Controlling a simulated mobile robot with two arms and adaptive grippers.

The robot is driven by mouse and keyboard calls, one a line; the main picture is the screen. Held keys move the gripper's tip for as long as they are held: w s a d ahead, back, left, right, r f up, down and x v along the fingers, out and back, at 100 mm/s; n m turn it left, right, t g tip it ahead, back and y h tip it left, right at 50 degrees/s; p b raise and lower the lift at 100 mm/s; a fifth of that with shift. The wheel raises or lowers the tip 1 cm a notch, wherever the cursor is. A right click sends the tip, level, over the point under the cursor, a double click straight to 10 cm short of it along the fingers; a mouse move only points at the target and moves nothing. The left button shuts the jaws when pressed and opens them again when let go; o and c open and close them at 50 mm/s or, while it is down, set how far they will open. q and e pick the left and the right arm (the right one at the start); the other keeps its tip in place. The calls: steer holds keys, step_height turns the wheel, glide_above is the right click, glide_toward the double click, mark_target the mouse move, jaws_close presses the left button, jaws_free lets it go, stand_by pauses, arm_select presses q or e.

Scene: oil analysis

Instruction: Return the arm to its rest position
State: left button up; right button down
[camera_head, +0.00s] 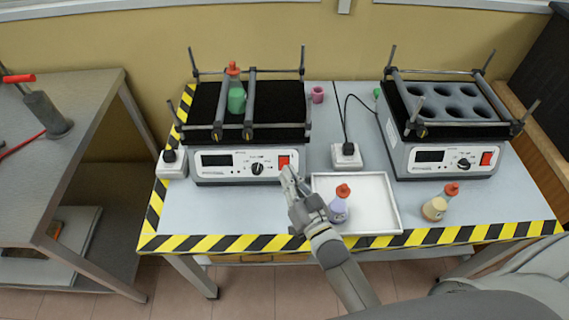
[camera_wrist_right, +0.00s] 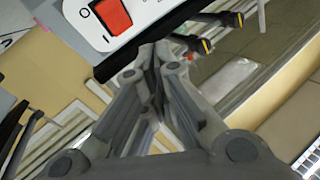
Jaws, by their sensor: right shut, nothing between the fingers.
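My right gripper (camera_head: 291,181) is shut and empty. In the head view its fingertips are in front of the left shaker's (camera_head: 210,165) front panel, close to the red switch (camera_head: 284,162); I cannot tell if they touch. In the right wrist view the closed fingers (camera_wrist_right: 155,55) point toward the panel with the red switch (camera_wrist_right: 112,14). My left gripper does not show.
A green bottle (camera_head: 236,98) is held on the left shaker. A white tray (camera_head: 375,195) with a purple bottle (camera_head: 338,210) lies beside my arm. A yellowish bottle (camera_head: 436,208) stands at right, before the second shaker (camera_head: 440,158). A grey side table (camera_head: 75,115) is at left.

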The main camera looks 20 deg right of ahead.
steer(key=shift+s+r, duration=0.1)
steer(key=shift+s, duration=0.1)
stand_by(0.5)
steer(key=s+d+f+g+h, duration=0.3)
steer(key=s+d+f+g, duration=0.15)
steer(key=s+g, duration=0.2)
steer(key=s+n+g, duration=0.4)
steer(key=s+g, duration=0.5)
steer(key=s, duration=0.8)
step_height(320, 180, down, 26)
steer(key=s+g, duration=0.1)
steer(key=s, duration=0.1)
steer(key=s+d+f, duration=0.1)
steer(key=s+f, duration=0.6)
steer(key=s, duration=0.1)
steer(key=s+d+f+g, duration=0.1)
steer(key=s+d+f, duration=0.1)
steer(key=s+f, duration=0.6)
steer(key=shift+d, duration=0.3)
